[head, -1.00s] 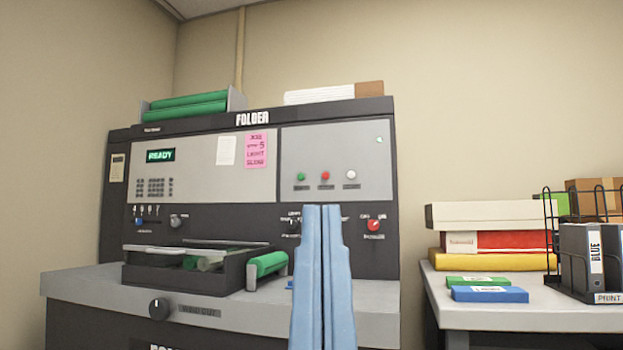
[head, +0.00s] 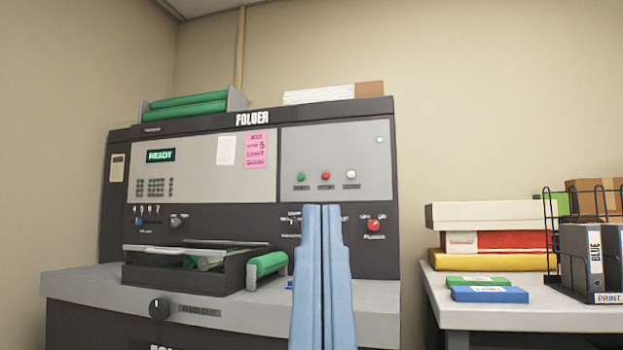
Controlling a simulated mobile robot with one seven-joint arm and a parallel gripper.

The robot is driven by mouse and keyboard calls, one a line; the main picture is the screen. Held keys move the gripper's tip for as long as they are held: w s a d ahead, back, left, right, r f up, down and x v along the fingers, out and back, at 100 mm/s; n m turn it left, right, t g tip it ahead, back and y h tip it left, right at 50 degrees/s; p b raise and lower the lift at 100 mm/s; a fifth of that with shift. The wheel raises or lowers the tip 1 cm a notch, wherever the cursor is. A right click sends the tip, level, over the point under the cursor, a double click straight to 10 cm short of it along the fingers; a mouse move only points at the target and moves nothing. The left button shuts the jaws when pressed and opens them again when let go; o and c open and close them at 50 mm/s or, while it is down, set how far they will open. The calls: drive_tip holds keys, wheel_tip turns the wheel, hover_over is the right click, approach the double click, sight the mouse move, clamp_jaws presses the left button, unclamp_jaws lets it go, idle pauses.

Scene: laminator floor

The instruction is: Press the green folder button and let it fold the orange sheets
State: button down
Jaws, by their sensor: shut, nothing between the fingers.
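The folder machine (head: 330,138) stands ahead, with "FOLDER" on its top edge and a green display (head: 160,156) reading READY. The green button (head: 301,177) sits on the grey right panel, left of a red button (head: 326,175) and a white button (head: 350,175). My gripper (head: 322,208) is shut and empty, pointing up in front of the machine, with its tips lower in the picture than the buttons. It hides part of the lower control strip.
A larger red knob (head: 373,225) is right of my gripper. A green roll (head: 267,264) lies beside the tray. The side table (head: 520,317) at the right holds stacked boxes (head: 492,217), blue and green packs and a wire rack (head: 585,245) with binders.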

drive_tip(key=shift+r, duration=0.1)
wheel_tip(320, 180, up, 44)
drive_tip(key=p, duration=4.3)
drive_tip(key=shift+f+p, duration=0.25)
drive_tip(key=shift+p, duration=0.1)
